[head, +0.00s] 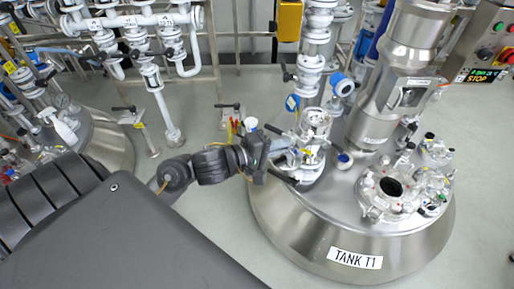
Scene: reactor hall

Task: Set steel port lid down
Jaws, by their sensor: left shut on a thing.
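My left gripper (276,152) reaches in from the left to the left edge of the tank top. It is shut on a grey metal piece, which I take to be the steel port lid; its outline is hard to make out against the fittings behind. The tank marked TANK T1 (278,213) stands at the right. A round port (391,187) on its top is open, with a dark hole and clamps around its rim. The gripper is well to the left of this port. My right gripper is not in view.
White valves and piping (313,62) rise just behind the gripper. A tall steel column (380,105) stands at the back of the tank top, and a smaller fitting (436,152) at its right. A control box (490,45) is at the upper right. Grey floor (215,235) is clear left of the tank.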

